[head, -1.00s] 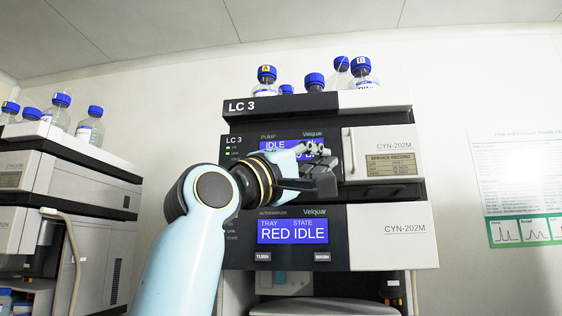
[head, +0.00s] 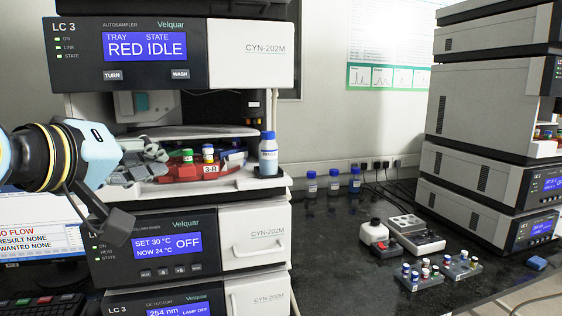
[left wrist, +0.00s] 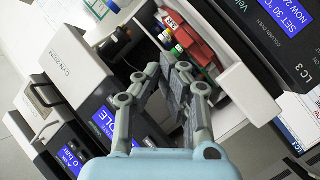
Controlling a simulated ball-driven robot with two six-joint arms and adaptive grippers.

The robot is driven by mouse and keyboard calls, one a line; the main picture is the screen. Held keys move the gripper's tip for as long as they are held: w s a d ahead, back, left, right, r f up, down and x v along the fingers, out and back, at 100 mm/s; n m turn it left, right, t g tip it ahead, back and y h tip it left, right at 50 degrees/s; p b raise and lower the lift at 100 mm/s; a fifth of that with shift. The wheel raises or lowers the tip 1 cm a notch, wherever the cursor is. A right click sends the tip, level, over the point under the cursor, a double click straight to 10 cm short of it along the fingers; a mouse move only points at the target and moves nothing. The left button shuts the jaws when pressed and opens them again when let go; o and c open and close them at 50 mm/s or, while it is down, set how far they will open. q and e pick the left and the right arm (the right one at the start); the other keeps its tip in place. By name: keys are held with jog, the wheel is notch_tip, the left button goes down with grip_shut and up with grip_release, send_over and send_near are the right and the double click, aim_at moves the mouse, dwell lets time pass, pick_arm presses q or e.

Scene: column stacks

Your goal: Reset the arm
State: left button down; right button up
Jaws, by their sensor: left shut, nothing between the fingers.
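My left gripper (head: 158,160) comes in from the left in the head view, in front of the open compartment of the LC 3 autosampler (head: 245,55). Its grey fingers are shut with nothing between them. They overlap the left end of the red tray (head: 212,170), labelled 3-R; whether they touch it is unclear. In the left wrist view the closed fingers (left wrist: 176,75) lie in front of the same red tray (left wrist: 193,42). The tray holds vials with green and yellow caps. The autosampler display reads RED IDLE. My right gripper does not show.
A blue-capped bottle (head: 268,155) stands at the compartment's right side. Below is the column oven (head: 255,240), reading OFF. A monitor (head: 38,225) sits at lower left. Small vial racks (head: 419,275) and bottles (head: 333,182) stand on the dark bench (head: 340,235); another stack (head: 480,90) is at right.

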pick_arm(q)
jog(key=s+a+f+m+g+y, duration=0.1)
jog(key=s+a+f+m+g, duration=0.15)
jog(key=s+f, duration=0.5)
jog(key=s+a+f+m+g+y, duration=0.1)
jog(key=s+a+f+g+y, duration=0.3)
jog(key=f, duration=0.6)
jog(key=s+a+f+m+g, duration=0.1)
jog(key=s+f+m+g, duration=0.1)
jog(key=s+f, duration=0.45)
jog(key=s+a+f+m+g, duration=0.1)
jog(key=s+f+m+g, duration=0.15)
jog(key=s, duration=0.75)
notch_tip(320, 180, down, 35)
jog(key=s+a+n+g+b, duration=0.1)
jog(key=s+a+b, duration=0.2)
jog(key=b, duration=0.4)
jog(key=s+f+g+b, duration=0.1)
jog(key=s+f+b, duration=0.4)
jog(key=s+f, duration=1.2)
notch_tip(320, 180, down, 3)
jog(key=shift+s+a+r+n+g, duration=0.1)
jog(key=shift+s+a+n+g, duration=0.15)
jog(key=shift+s+n+g, duration=0.05)
